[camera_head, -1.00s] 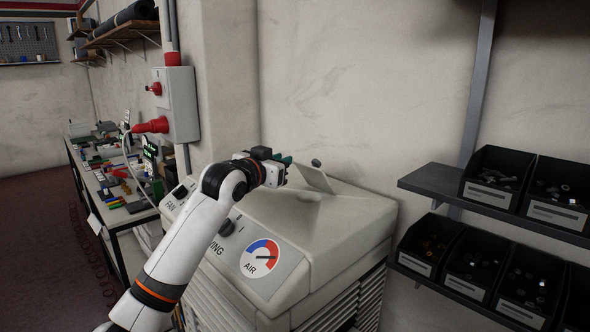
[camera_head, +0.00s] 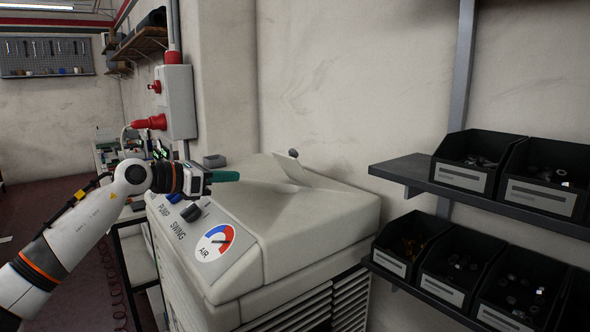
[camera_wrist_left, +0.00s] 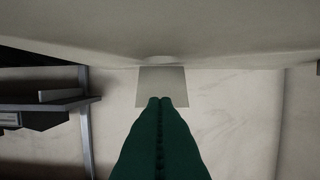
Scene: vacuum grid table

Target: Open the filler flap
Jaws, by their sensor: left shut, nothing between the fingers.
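The filler flap (camera_head: 293,168) is a thin pale plate on top of the beige cooler unit (camera_head: 322,199). It stands raised, tilted up from the top surface. My left gripper (camera_head: 236,176), with green fingers, is shut and empty to the left of the flap, apart from it, over the left part of the top. In the left wrist view the shut fingertips (camera_wrist_left: 166,101) point at the pale square flap (camera_wrist_left: 180,83) and overlap it in the picture. The opening under the flap cannot be made out. My right gripper is not in view.
The front panel carries knobs (camera_head: 191,211) and a round AIR gauge (camera_head: 215,242). A wall shelf with dark parts bins (camera_head: 464,178) stands at the right. A grey electrical box with red plugs (camera_head: 178,100) hangs behind my left arm. A bare wall is behind the unit.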

